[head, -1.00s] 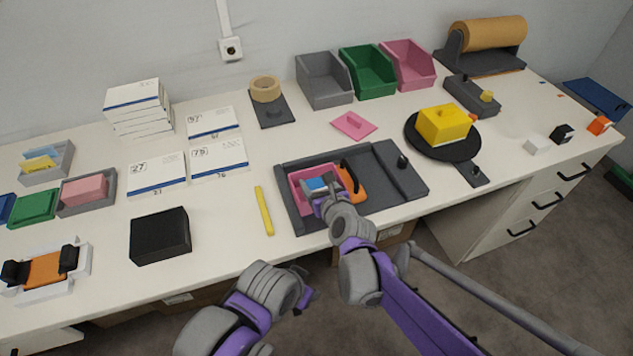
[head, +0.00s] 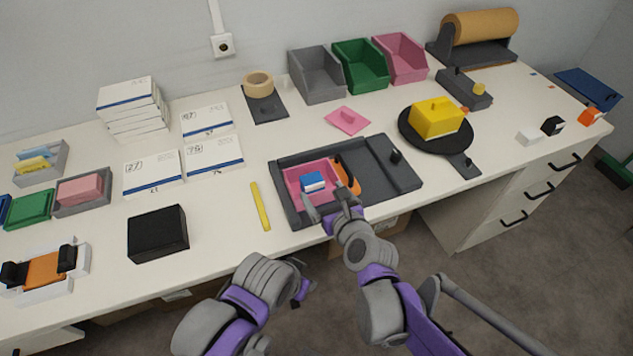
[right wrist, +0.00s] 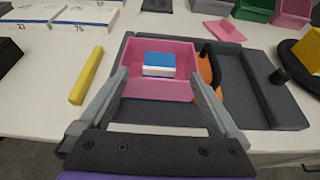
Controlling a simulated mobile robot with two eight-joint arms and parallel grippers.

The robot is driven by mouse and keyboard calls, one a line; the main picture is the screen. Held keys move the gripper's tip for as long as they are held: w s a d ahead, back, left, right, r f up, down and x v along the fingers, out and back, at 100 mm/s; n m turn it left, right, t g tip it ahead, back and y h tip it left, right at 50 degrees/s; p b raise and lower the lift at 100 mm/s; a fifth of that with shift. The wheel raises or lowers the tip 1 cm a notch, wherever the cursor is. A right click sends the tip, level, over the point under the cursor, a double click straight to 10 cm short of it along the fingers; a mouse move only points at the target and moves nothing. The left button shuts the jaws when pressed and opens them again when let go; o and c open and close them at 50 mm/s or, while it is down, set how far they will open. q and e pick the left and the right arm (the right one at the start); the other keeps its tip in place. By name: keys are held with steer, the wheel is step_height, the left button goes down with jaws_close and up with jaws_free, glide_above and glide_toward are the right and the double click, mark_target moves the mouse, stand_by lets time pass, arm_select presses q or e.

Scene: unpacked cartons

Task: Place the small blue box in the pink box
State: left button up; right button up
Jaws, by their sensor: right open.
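The small blue box (head: 313,180), blue on top with a white lower part, sits inside the pink box (head: 292,180). The pink box is open-topped and stands in the dark grey tray (head: 385,175). In the right wrist view, the small blue box (right wrist: 159,64) rests inside the pink box (right wrist: 160,91), apart from the fingers. My right gripper (right wrist: 158,95) is open and empty, with its fingers spread at the near side of the pink box. In the head view it is just in front of the tray (head: 328,212). My left gripper (head: 300,290) is low in front of the table, its fingers largely hidden.
An orange tool with a black handle (head: 347,180) lies right of the pink box. A yellow bar (head: 260,206) and black box (head: 158,233) lie to the left. A pink lid (head: 347,120) lies behind the tray. Open bins (head: 318,77) stand along the wall.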

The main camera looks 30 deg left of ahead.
steer(key=v, duration=0.2)
steer(key=shift+s+d+r, duration=0.15)
steer(key=shift+d, duration=0.1)
steer(key=s+d+f+n+g+h, duration=0.1)
steer(key=s+d+f+n+h, duration=0.1)
steer(key=s+d+n, duration=0.3)
steer(key=s+d+f+n+g+h, duration=0.1)
steer(key=s+d+f+n+h, duration=0.2)
steer(key=d+n, duration=0.9)
steer(key=s+d+f+n+g+h, duration=0.2)
steer(key=s+d+n+h, duration=0.3)
steer(key=d, duration=1.5)
steer(key=s+n, duration=0.3)
steer(key=n, duration=0.1)
steer(key=shift+f, duration=0.4)
